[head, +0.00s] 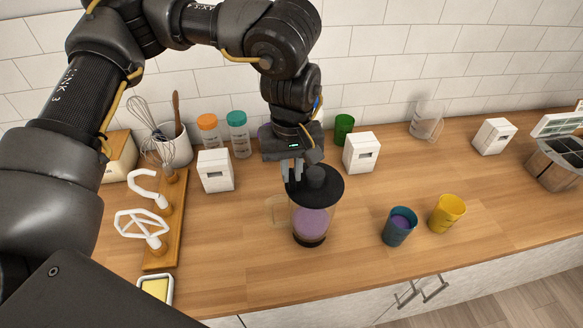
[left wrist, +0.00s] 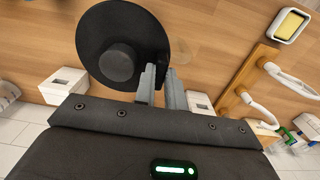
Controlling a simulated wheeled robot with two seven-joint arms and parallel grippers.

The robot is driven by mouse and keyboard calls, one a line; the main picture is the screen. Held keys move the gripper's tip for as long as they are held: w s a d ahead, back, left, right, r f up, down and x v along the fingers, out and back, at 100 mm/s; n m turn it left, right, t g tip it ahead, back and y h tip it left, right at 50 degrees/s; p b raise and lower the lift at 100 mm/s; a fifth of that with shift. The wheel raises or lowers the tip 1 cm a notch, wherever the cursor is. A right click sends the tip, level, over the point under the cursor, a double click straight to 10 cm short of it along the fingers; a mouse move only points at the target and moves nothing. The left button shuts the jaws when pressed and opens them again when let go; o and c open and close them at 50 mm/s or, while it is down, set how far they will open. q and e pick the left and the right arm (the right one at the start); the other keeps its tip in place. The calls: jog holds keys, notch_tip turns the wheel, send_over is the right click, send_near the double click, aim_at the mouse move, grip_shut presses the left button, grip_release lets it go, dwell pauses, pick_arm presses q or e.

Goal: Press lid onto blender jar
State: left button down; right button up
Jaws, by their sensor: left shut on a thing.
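The black round lid (head: 328,190) with a raised central knob is over the clear blender jar (head: 311,222), which stands upright with purple contents. The lid hides the jar's mouth, so I cannot tell whether it is seated or just above. My left gripper (head: 292,172) comes down from above at the lid's back left and is shut on the lid. In the left wrist view the lid (left wrist: 105,30) lies flat beyond the fingers (left wrist: 162,85), which meet its edge, off the knob. My right gripper is not in view.
A teal cup (head: 399,228) and a yellow cup (head: 446,214) stand to the right. White boxes (head: 215,171) (head: 361,153) stand behind on both sides. A wooden board (head: 165,225) with white mixer attachments is at left. The counter in front of the jar is clear.

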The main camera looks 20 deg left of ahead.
pick_arm(q)
jog(key=shift+f, duration=0.3)
dwell(0.5)
jog(key=c, duration=1.1)
grip_release()
jog(key=shift+o, duration=0.2)
jog(key=shift+r+p, duration=2.9)
jog(key=shift+r, duration=0.65)
